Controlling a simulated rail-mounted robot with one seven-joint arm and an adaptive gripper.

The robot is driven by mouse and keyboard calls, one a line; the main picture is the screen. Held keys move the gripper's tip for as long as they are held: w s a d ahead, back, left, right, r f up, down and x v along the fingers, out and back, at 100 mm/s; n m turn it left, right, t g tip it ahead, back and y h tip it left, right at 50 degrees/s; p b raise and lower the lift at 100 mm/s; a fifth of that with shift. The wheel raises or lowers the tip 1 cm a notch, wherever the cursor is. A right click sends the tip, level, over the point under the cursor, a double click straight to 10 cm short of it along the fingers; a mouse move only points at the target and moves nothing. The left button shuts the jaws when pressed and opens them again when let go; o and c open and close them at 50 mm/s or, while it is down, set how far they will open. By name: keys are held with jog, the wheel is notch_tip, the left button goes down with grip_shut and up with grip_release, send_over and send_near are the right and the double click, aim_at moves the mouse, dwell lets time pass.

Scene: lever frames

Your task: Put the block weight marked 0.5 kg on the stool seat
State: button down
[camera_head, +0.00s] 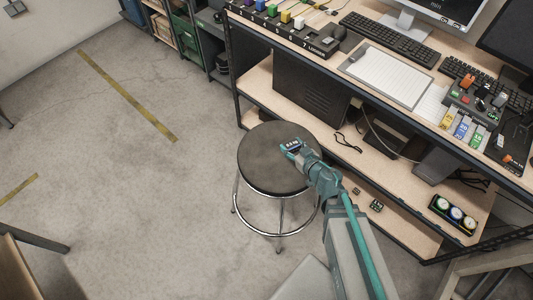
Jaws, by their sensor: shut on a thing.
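The stool (262,172) has a round dark seat on metal legs and stands on the floor left of the workbench. My gripper (297,152) reaches in from the lower right, over the upper right part of the seat. It is shut on a small dark block weight (292,145) with a pale label. The label is too small to read for certain. I cannot tell whether the block touches the seat or is held just above it. The gripper hides part of the block.
The workbench (340,65) on the right holds keyboards (382,36), a monitor and a control panel. Its lower shelf carries a black case (311,88) and a gauge box (453,214). Small dark blocks (376,205) lie right of my arm. Floor left of the stool is clear.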

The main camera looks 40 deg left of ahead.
aim_at(291, 161)
notch_tip(291, 161, down, 3)
jog(key=shift+w+d+f+b, duration=0.1)
jog(key=shift+w+f+b, duration=0.05)
jog(key=shift+b, duration=0.3)
jog(key=shift+f+b, duration=0.3)
jog(key=shift+f, duration=2)
jog(key=shift+f, duration=0.2)
jog(key=shift+c, duration=2.1)
grip_release()
